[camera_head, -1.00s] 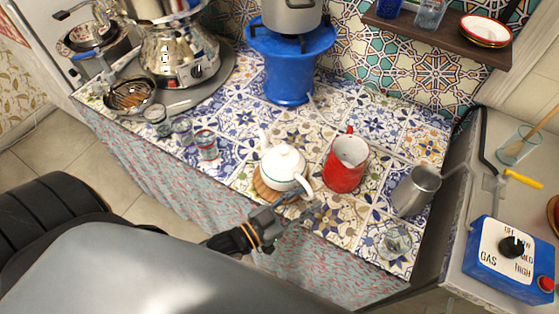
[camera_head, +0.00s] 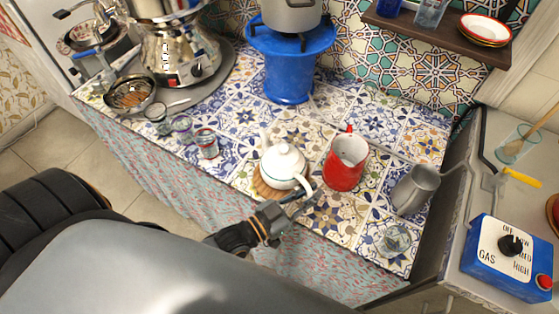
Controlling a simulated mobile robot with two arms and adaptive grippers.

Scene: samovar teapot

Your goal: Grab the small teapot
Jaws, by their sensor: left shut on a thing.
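The small white teapot (camera_head: 283,164) stands upright on a round wooden trivet (camera_head: 262,186) on the tiled counter. Its handle (camera_head: 304,184) is at its lower right and its spout points to the upper left. My left gripper (camera_head: 303,197) comes in from the lower left, at the front edge of the counter. Its fingers are at the teapot handle and shut on it. The exact finger contact is small and partly hidden. My right gripper is not in view.
A red pitcher (camera_head: 346,162) stands close to the right of the teapot. A metal pot (camera_head: 414,188) and a glass (camera_head: 395,241) are farther right. Small glasses (camera_head: 206,143) stand to the left. A blue stove (camera_head: 289,65) is behind. Tiles between teapot and stove are clear.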

